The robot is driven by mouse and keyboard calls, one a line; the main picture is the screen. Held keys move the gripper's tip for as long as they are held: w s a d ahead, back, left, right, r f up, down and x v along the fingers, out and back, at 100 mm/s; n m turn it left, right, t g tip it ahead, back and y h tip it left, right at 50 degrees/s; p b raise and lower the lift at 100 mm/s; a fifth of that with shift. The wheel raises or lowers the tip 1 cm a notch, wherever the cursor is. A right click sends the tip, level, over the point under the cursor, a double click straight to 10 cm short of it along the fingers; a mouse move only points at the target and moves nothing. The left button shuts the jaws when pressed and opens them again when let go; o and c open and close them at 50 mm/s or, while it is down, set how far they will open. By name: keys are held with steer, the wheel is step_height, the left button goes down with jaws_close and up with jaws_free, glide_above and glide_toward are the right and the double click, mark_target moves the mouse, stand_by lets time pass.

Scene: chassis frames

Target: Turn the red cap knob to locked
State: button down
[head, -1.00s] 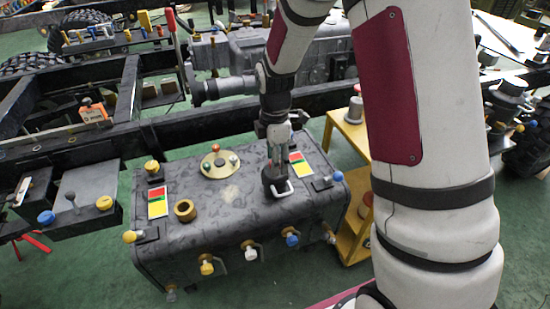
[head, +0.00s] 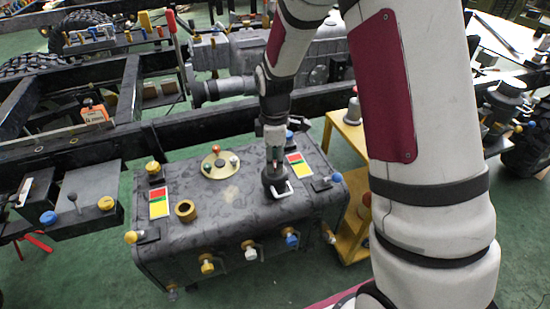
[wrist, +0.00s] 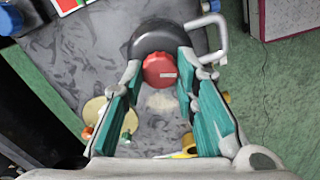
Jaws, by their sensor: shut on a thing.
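The red cap knob (wrist: 160,69) sits on a dark round filler neck (wrist: 150,33) with a pale loop handle (wrist: 207,32) beside it. The neck also shows in the head view (head: 272,180) on top of the dark mottled tank (head: 225,225), towards its right end. My gripper (wrist: 159,74) points down at the knob, with its teal fingers on both sides, shut on it. In the head view my gripper (head: 274,158) hides the knob. A pale mark on the knob's face is too small to read.
A red, yellow and green label (head: 298,165) lies beside the neck. A round brass plate (head: 220,165) and a brass ring (head: 185,210) are further left. Coloured valves line the tank's front. A black frame rail (head: 215,128) runs close behind; a yellow stand (head: 345,132) is right.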

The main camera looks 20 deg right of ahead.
mark_target(275, 164)
steer(key=m+p, duration=0.1)
steer(key=m, duration=0.6)
steer(key=m+p, duration=0.1)
steer(key=m, duration=0.6)
steer(key=shift+p, duration=0.35)
stand_by(0.3)
steer(key=c, duration=1.2)
jaws_free()
steer(key=shift+c, duration=0.2)
step_height(275, 164, up, 12)
